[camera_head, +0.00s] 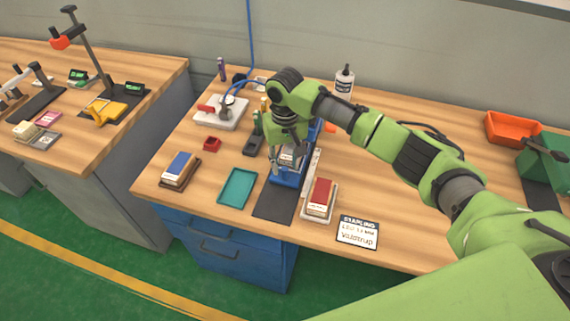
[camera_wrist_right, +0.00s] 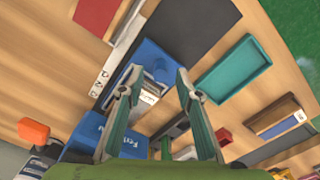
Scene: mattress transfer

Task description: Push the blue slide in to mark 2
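The blue slide (camera_head: 288,180) sits at the end of a dark strip (camera_head: 274,203) on the workbench. In the wrist view the blue slide (camera_wrist_right: 150,58) has a raised round knob, with a white label below it. A pale scale strip (camera_head: 312,172) with small printed marks runs alongside; the marks are too small to read surely. My right gripper (camera_head: 287,160) points down over the slide and partly hides it. In the wrist view its two fingers (camera_wrist_right: 157,82) are apart, with nothing clearly gripped between them. Contact with the slide cannot be told. My left gripper is out of view.
A red-topped block (camera_head: 320,195) stands right of the strip, and a teal tray (camera_head: 237,188) lies left. A blue-topped block (camera_head: 179,168) is farther left. A sign card (camera_head: 358,232) lies near the front edge. A white bottle (camera_head: 344,80) stands behind my right arm.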

